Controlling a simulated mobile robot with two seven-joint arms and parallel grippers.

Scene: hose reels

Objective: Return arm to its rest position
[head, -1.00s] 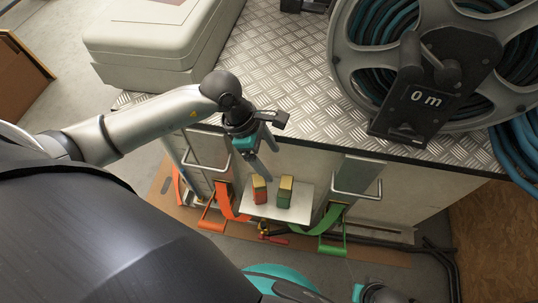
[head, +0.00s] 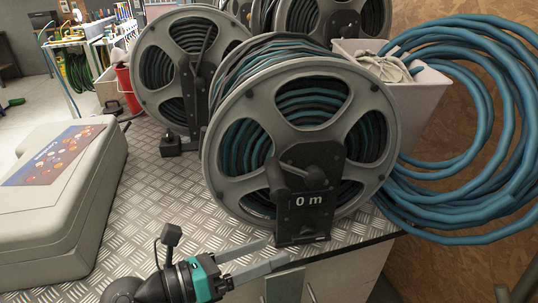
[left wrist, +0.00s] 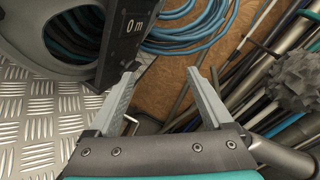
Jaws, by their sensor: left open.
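My left gripper (head: 277,254) is low in the head view, near the bench's front edge and in front of the hose reel marked "0 m" (head: 258,140). Its two grey fingers point right, apart from each other, with nothing between them. In the left wrist view the open fingers (left wrist: 160,76) also show empty, with the "0 m" plate (left wrist: 124,25) of the reel at upper left. No right gripper shows.
The reel stands on a chequered metal bench top (head: 160,215). A pale case (head: 58,190) lies at left. More reels (head: 175,65) stand behind. Blue hose (head: 490,110) coils hang at right beside a white bin (head: 415,95). Pipes (left wrist: 285,45) show at right in the wrist view.

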